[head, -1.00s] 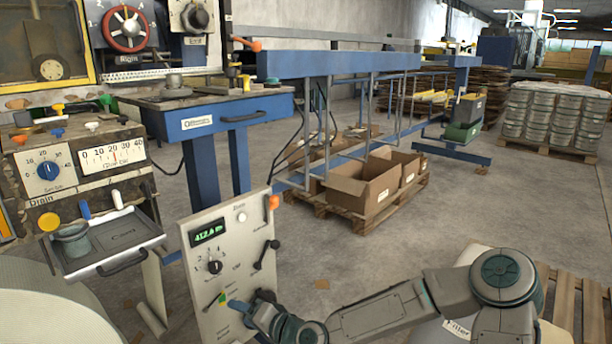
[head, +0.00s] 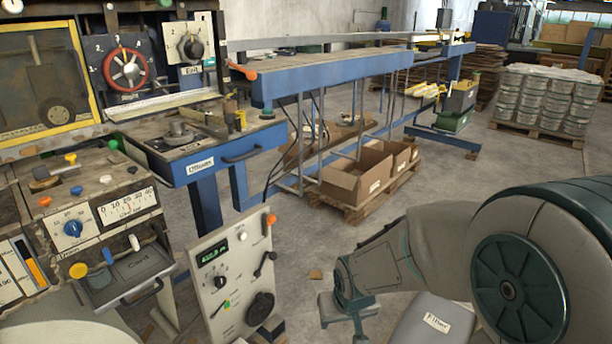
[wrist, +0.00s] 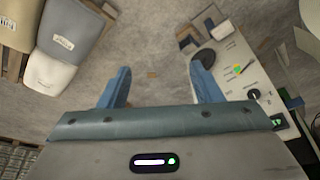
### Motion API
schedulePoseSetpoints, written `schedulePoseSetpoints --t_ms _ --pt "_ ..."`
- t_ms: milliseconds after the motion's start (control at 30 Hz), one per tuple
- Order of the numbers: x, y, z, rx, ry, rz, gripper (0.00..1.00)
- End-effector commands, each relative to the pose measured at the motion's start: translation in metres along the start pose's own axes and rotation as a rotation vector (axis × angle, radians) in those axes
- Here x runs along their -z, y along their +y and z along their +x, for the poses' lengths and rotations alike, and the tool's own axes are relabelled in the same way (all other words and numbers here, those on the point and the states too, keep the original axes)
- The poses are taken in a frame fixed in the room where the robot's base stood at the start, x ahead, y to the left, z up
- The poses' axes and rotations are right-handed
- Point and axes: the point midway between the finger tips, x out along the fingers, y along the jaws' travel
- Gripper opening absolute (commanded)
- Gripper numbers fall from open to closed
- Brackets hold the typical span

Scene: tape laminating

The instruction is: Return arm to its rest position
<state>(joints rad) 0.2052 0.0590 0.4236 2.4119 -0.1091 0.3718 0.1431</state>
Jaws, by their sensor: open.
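My gripper (wrist: 162,82) is open in the wrist view, with its two blue fingers apart and only floor between them. In the head view my gripper (head: 346,312) hangs at the end of my arm, to the right of the light control panel (head: 233,275). It holds nothing and is apart from the panel. The panel carries a green display, a dark knob, levers and a round black dial; it also shows in the wrist view (wrist: 238,50) on the right. My arm is bent, with its large round joint at the lower right.
A grey labelled container (head: 432,322) stands below my arm. A blue-framed conveyor (head: 340,70) runs towards the back, with cardboard boxes (head: 360,178) on a pallet beneath. A pallet of stacked cans (head: 545,100) stands at the back right. Open floor (head: 440,175) lies between them.

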Motion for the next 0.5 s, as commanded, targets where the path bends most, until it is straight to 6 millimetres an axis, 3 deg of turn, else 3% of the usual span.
schedulePoseSetpoints --t_ms 33,300,500 --pt "0.002 0.008 -0.035 -0.029 0.002 0.010 0.59" --pt "-0.026 0.042 -0.156 -0.097 -0.030 0.097 0.59" --pt "-0.052 0.050 -0.218 -0.074 -0.047 0.154 0.59"
